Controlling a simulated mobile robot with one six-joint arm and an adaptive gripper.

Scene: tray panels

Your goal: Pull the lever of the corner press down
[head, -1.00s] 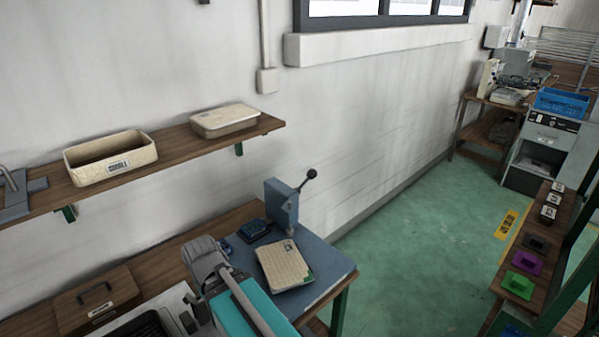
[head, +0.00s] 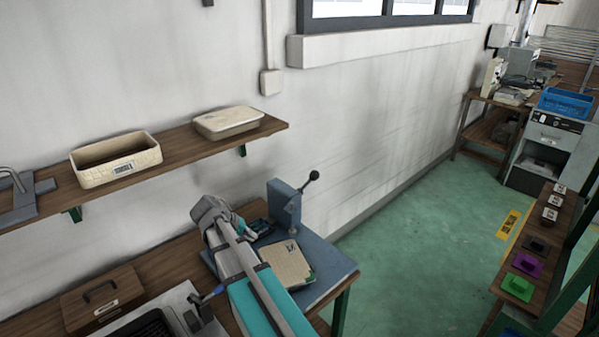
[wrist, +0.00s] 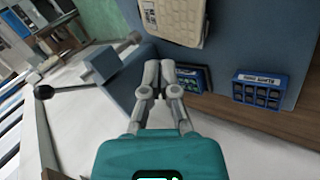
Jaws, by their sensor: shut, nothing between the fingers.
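The corner press (head: 284,207) is a blue-grey upright on the right back of a blue bench mat. Its lever (head: 304,184) slants up to the right and ends in a black ball knob (head: 314,175). In the wrist view the press body (wrist: 103,66) is left of my gripper (wrist: 166,68), and the black knob (wrist: 43,92) is farther left. My gripper is shut and empty, over the mat and apart from the lever. In the head view my arm covers part of the mat, and my fingertips cannot be made out.
A cream pad-like item (head: 287,264) lies on the mat (head: 335,268) in front of the press. A small blue labelled box (wrist: 259,89) stands on the mat. A wooden lidded box (head: 101,298) is at left. A shelf (head: 178,150) runs along the wall above.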

